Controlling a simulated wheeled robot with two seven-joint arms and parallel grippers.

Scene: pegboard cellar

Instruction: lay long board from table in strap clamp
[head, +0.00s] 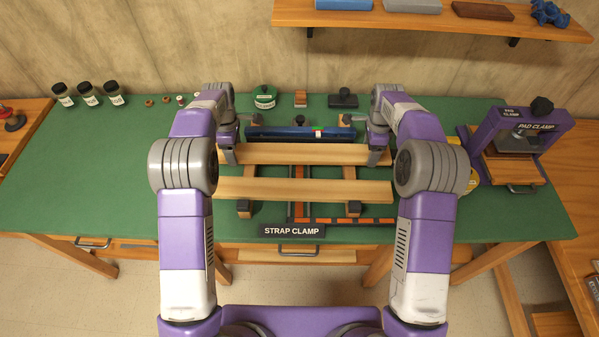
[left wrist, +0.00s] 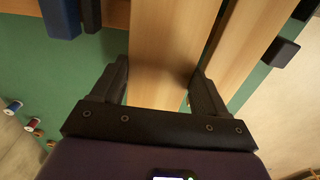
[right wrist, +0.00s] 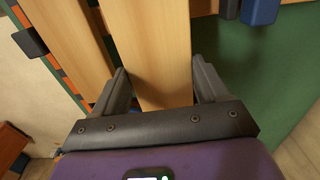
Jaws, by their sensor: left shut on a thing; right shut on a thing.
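A long pale wooden board (head: 305,154) lies across the strap clamp, just in front of its blue bar (head: 290,133). My left gripper (head: 229,156) is shut on the board near its left end, and my right gripper (head: 377,155) near its right end. The held board runs between the fingers in the left wrist view (left wrist: 163,50) and the right wrist view (right wrist: 152,50). A second long board (head: 300,190) lies parallel, nearer to me, with a gap between. The clamp's label (head: 291,231) faces me. I cannot tell whether the held board touches the clamp's wooden runners.
The green table (head: 100,190) is clear at left. Jars (head: 89,94) and spools (head: 165,99) stand at the back left, a green tin (head: 265,97) behind the clamp. A purple pad clamp (head: 517,139) stands at right. An orange-and-black strap (head: 350,221) lies near the front edge.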

